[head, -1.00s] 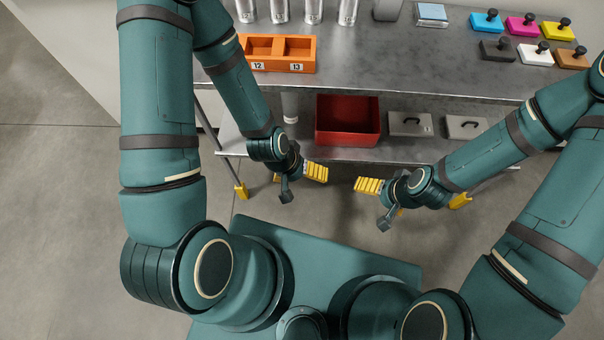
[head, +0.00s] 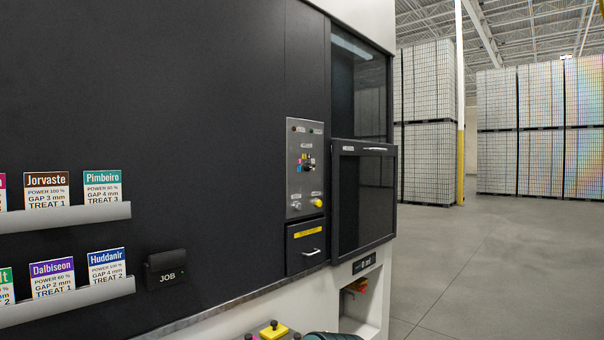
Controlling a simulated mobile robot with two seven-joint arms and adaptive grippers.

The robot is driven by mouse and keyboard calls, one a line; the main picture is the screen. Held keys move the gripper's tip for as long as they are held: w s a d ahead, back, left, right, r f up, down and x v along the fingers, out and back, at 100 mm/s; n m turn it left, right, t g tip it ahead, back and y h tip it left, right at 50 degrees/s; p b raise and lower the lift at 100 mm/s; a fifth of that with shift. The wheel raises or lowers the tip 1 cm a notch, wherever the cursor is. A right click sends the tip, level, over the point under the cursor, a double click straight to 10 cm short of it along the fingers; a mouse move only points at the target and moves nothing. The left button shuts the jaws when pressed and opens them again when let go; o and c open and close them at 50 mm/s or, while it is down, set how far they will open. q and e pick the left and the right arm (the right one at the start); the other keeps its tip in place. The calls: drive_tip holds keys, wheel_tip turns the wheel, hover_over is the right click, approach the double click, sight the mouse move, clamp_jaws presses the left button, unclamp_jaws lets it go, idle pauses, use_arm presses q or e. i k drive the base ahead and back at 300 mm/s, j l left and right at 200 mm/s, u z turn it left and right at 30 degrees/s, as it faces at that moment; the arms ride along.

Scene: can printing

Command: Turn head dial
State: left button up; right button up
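A grey control panel (head: 306,170) is on the front of a black machine. A dial (head: 308,163) with small coloured marks around it sits about halfway up the panel. Small buttons or lamps are at the panel's top. A yellow knob (head: 318,203) and a pale knob (head: 297,205) are at its bottom. The labels are too small to read, so I cannot tell which control is the head dial. Neither of my grippers is in view.
A black drawer (head: 304,246) is below the panel, and a windowed door (head: 364,195) is right of it. Card racks (head: 65,216) and a JOB holder (head: 166,268) are at left. A yellow block (head: 273,331) is at the bottom edge. Open floor (head: 480,262) lies right, before can pallets (head: 430,150).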

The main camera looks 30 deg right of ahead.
sight(307, 166)
drive_tip(key=l+u, duration=0.3)
drive_tip(key=l, duration=3.3)
drive_tip(key=i+l+u, duration=0.1)
drive_tip(key=l, duration=0.9)
drive_tip(key=i+l, duration=0.1)
drive_tip(key=l, duration=0.4)
drive_tip(key=i+l+u, duration=0.1)
drive_tip(key=l, duration=0.4)
